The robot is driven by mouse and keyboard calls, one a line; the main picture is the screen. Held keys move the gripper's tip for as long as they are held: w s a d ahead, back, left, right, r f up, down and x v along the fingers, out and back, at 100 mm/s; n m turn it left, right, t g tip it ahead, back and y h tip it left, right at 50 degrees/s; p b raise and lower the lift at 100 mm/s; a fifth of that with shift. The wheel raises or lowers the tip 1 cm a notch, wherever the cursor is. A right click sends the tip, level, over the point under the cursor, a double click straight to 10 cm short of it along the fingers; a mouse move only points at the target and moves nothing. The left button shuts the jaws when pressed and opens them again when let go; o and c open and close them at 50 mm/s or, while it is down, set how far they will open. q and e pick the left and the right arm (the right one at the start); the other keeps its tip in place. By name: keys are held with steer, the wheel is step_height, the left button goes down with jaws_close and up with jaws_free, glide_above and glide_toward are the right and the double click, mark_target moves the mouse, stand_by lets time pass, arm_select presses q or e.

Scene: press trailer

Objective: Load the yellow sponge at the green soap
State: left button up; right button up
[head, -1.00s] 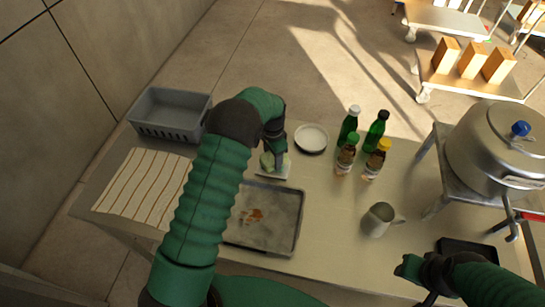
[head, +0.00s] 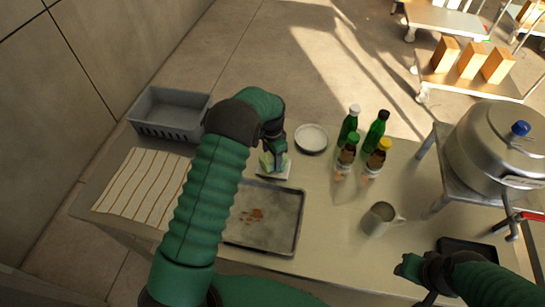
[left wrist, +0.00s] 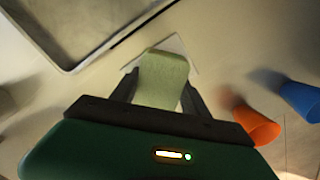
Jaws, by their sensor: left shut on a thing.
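My left gripper (head: 275,151) reaches down at the back of the steel table, behind the tray. In the left wrist view the left gripper (left wrist: 160,95) is shut on a pale yellow-green block, the sponge (left wrist: 161,78). The sponge is over a small white square dish (left wrist: 183,47), which also shows in the head view (head: 286,174). Pale green shows at the gripper in the head view, the green soap (head: 266,161) as far as I can tell. Whether sponge and soap touch is hidden. My right gripper (head: 410,268) is at the table's front right; its jaws are unclear.
A grey tray (head: 286,222) with a brown stain lies in front of the dish. A striped cloth (head: 140,186) and grey bin (head: 170,112) are left. A white plate (head: 311,138), several bottles (head: 348,127), a mug (head: 381,219) and a large pot (head: 490,150) are right.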

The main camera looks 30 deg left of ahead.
mark_target(272, 156)
arm_select(q)
steer(key=shift+r+p, duration=2.4)
steer(key=shift+r, duration=1.1)
steer(key=shift+f, duration=0.1)
steer(key=shift+s+d+b, duration=0.2)
steer(key=shift+d+b, duration=0.05)
steer(key=shift+b, duration=0.1)
steer(key=s+d+n+b, duration=0.6)
steer(key=s+d+b, duration=0.1)
steer(key=s, duration=0.7)
steer(key=shift+s+d+f, duration=0.25)
steer(key=shift+s+d, duration=0.1)
steer(key=shift+d, duration=0.35)
